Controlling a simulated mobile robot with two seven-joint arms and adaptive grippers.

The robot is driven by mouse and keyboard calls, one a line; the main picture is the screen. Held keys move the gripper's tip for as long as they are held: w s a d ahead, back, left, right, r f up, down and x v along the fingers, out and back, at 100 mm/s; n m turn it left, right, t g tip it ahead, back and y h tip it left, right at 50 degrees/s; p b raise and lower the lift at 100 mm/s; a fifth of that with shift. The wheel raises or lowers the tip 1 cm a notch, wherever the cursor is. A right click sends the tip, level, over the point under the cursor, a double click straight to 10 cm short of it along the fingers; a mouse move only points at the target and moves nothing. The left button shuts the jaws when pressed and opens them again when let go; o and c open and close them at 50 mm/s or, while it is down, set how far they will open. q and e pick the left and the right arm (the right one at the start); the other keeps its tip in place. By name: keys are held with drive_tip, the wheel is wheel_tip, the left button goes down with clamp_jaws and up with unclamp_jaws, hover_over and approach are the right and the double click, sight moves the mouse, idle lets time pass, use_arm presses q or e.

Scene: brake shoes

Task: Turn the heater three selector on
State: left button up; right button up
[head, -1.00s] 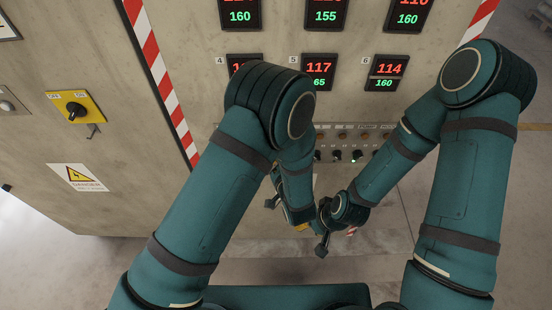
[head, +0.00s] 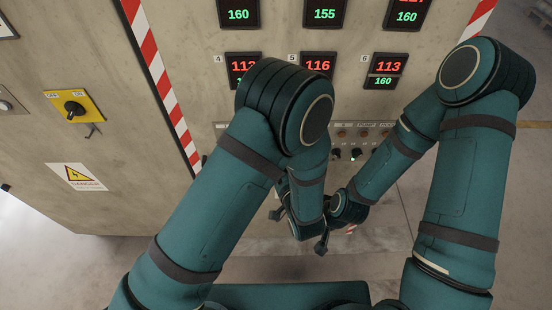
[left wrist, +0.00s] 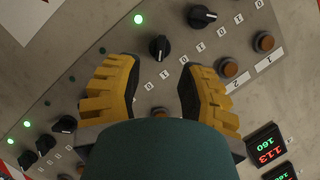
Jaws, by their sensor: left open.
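In the left wrist view my left gripper (left wrist: 159,67) is open, with yellow-padded fingers close to the control panel. A black selector knob (left wrist: 160,47) shows just beyond the gap between the fingertips, apparently third in its row, judging by labels 1 and 2. It stands nearly upright in the picture. A green lamp (left wrist: 138,19) beside it is lit. In the head view my left arm hides most of the row and its own gripper. My right gripper (head: 322,244) is low in front of the panel; its opening cannot be told.
A neighbouring selector knob (left wrist: 201,16) is turned differently. Orange buttons (left wrist: 228,68) lie beside the right finger. Several more knobs (left wrist: 45,144) stand at the lower left. Temperature displays (head: 318,66) are above the row.

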use_arm(q)
drive_tip(key=v, duration=0.7)
idle(0.4)
drive_tip(key=a+f+n+g+h, duration=0.6)
drive_tip(key=a+f+g, duration=0.3)
drive_tip(key=f, duration=0.2)
drive_tip(key=s+a+n+g+h, duration=0.2)
drive_tip(key=s+a+g, duration=0.1)
drive_tip(key=s+a, duration=0.2)
drive_tip(key=shift+s+f+g, duration=0.3)
drive_tip(key=shift+s+f, duration=0.05)
drive_tip(key=shift+s, duration=0.25)
idle(0.9)
